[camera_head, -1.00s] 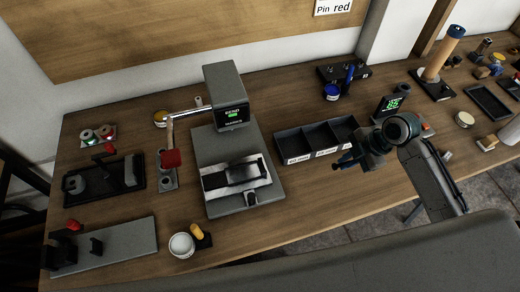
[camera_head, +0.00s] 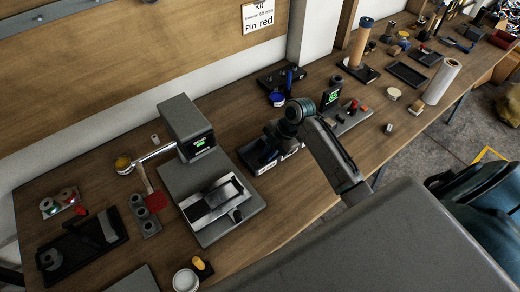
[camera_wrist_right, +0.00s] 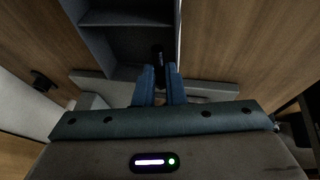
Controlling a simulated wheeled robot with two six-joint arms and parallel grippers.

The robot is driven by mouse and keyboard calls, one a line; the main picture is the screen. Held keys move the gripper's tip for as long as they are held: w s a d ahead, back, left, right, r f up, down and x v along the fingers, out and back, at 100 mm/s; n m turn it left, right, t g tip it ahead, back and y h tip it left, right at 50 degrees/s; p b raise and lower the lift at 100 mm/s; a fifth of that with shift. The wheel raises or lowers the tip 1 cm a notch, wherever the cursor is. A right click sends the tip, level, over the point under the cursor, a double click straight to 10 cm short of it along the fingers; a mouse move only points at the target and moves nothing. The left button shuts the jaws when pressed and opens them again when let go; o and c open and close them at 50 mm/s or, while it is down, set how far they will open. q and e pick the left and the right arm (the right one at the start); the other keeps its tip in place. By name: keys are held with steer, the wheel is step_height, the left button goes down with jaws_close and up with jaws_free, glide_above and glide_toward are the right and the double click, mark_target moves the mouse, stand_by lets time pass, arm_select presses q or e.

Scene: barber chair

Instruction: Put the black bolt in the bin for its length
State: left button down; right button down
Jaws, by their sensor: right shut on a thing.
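The black three-compartment bin tray (camera_head: 250,158) stands on the workbench in the head view, with white labels on its front; their text is too small to read. The bolt shows against the tray compartments (camera_wrist_right: 128,19), near a side wall. I cannot tell its height above the floor of the bin. My left gripper is not in view.
A grey press-like device with a lit screen (camera_head: 186,125) stands left of the tray. A white roll (camera_head: 442,80) is farther right.

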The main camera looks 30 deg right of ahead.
mark_target(256, 160)
steer(key=w, duration=0.1)
steer(key=w+a, duration=0.1)
steer(key=w, duration=0.1)
steer(key=shift+w+a+f+p, duration=0.15)
steer(key=shift+w+p, duration=0.15)
steer(key=shift+p, duration=0.05)
step_height(256, 160, down, 3)
steer(key=shift+r+p, duration=0.2)
steer(key=shift+p, duration=0.7)
steer(key=shift+f, duration=0.55)
steer(key=shift+f, duration=0.1)
steer(key=c, duration=1.8)
jaws_free()
